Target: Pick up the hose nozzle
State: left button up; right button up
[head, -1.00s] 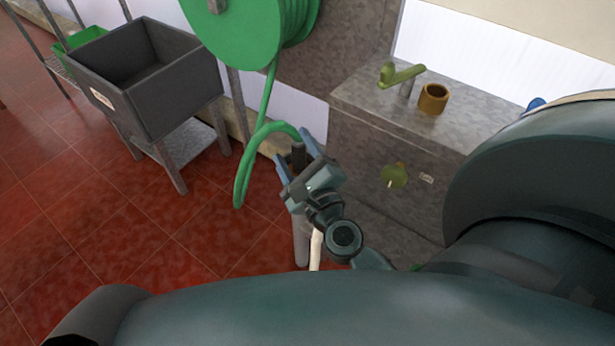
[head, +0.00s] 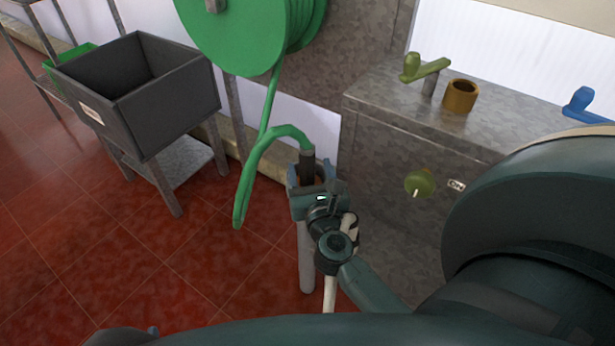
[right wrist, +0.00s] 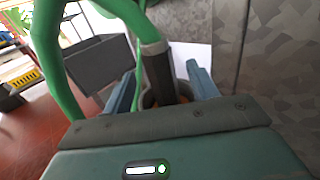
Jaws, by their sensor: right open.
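The hose nozzle (head: 307,163) is a dark, upright cylinder on the end of the green hose (head: 262,150). Its lower end sits in a brownish-orange ring-like holder on top of a grey post (head: 306,258). It also shows in the right wrist view (right wrist: 157,72), between the two blue fingers. My right gripper (head: 308,178) is open, with one finger on either side of the nozzle and holder. I cannot tell whether a finger touches the nozzle. The nozzle's lower end is hidden by the holder and gripper. My left gripper is not in view.
A green hose reel (head: 250,35) hangs above. A metal cabinet (head: 390,130) stands close on the right, with an olive lever (head: 425,67), a brass cup (head: 460,96) and a green knob (head: 419,184). A dark basin (head: 150,110) stands left. Red floor (head: 130,250) is open in front.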

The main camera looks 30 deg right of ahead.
jog(key=x, duration=0.6)
jog(key=shift+s, duration=0.1)
jog(key=c, duration=1.1)
